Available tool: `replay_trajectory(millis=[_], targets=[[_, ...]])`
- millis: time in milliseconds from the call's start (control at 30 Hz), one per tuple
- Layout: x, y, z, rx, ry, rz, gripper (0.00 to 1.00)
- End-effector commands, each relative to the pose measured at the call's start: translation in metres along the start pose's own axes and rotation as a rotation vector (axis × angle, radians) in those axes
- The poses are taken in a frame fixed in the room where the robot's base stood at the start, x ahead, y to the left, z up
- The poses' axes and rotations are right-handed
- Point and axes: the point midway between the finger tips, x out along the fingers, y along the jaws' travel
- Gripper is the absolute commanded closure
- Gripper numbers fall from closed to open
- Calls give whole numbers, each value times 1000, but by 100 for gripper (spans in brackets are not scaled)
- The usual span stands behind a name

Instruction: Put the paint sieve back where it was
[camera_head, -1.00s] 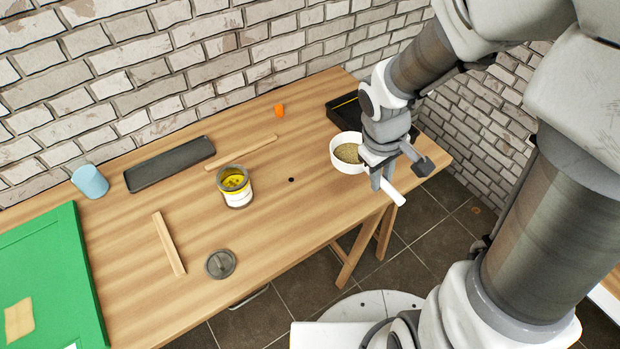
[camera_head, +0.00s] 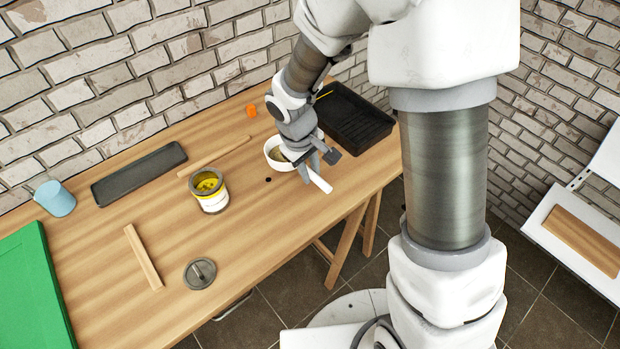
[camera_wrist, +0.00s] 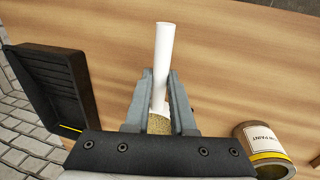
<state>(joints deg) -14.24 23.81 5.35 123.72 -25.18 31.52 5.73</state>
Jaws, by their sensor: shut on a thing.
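The paint sieve (camera_head: 274,150) is a white round bowl with a tan mesh and a white handle. My gripper (camera_head: 314,174) is shut on the handle, whose white end points toward the table's front edge. In the wrist view the handle (camera_wrist: 163,55) runs between the two fingers of my gripper (camera_wrist: 160,85), and a bit of tan mesh shows behind them. Most of the bowl is hidden there. The sieve is over the right part of the table, right of the open yellow paint can (camera_head: 210,192). I cannot tell if it touches the tabletop.
A black paint tray (camera_head: 352,118) lies right of the sieve. The can's grey lid (camera_head: 199,273), wood sticks (camera_head: 143,257), a dark flat tray (camera_head: 138,172), a blue cup (camera_head: 56,198) and an orange piece (camera_head: 251,111) lie leftward. Bare wood lies in front of the can.

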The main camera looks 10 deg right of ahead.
Motion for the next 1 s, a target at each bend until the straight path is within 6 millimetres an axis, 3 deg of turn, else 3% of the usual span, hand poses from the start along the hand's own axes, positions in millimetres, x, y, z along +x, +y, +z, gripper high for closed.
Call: replay_trajectory(millis=[233, 600, 633, 800, 1000], targets=[[35, -7, 1, -2, -2, -1, 100], [39, -8, 1, 0, 0, 0, 100], [39, -8, 1, 0, 0, 0, 75], [38, -8, 1, 0, 0, 0, 47], [38, -8, 1, 0, 0, 0, 47]])
